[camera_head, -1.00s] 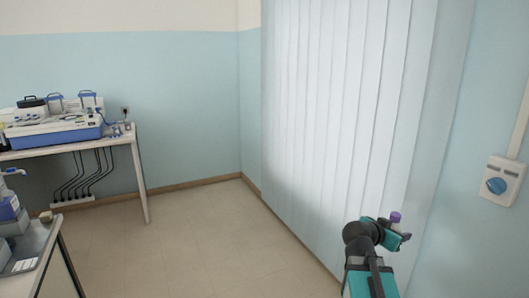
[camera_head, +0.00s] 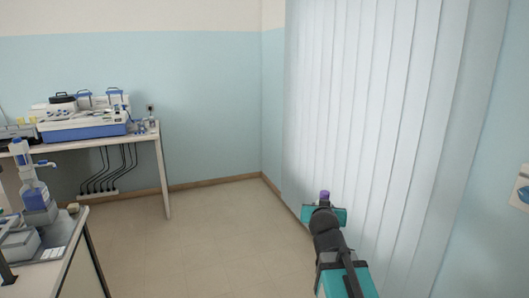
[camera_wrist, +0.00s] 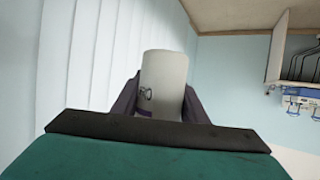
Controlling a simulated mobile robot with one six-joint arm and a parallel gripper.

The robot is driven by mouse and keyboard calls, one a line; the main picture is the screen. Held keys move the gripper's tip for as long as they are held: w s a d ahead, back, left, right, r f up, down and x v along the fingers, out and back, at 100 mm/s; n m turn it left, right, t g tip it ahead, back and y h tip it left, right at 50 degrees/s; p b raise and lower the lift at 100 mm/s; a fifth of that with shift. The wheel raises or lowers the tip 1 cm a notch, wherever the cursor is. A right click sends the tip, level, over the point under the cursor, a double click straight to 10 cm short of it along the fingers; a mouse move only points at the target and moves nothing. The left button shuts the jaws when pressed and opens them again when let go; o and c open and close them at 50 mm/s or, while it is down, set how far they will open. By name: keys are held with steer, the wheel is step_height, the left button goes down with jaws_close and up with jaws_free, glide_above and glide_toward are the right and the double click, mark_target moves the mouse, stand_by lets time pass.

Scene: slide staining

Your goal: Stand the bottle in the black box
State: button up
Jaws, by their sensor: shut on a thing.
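My gripper (camera_wrist: 161,98) is shut on a pale, whitish bottle (camera_wrist: 163,75), which stands between the two dark fingers in the wrist view. A small dark mark shows on its side. In the head view, the bottle's purple cap (camera_head: 324,195) sticks up above my teal gripper at the lower middle, in front of the blinds. Most of the bottle is hidden there by my gripper and arm. I cannot make out the black box in these frames.
A table with a blue-and-white staining machine (camera_head: 84,124) stands along the back wall at left. A nearer bench (camera_head: 68,262) at lower left holds a blue dispenser bottle (camera_head: 35,195) and grey trays. Vertical blinds (camera_head: 375,110) hang at right. The floor (camera_head: 205,245) between is clear.

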steer(key=shift+w+a+r+n+y, duration=0.5)
steer(key=shift+a+r+n+y, duration=0.2)
steer(key=shift+a+r+y, duration=0.15)
steer(key=shift+w+a+r+n+y, duration=0.2)
steer(key=shift+a+r+n+y, duration=0.2)
steer(key=shift+n+y, duration=0.25)
steer(key=shift+a+f, duration=0.1)
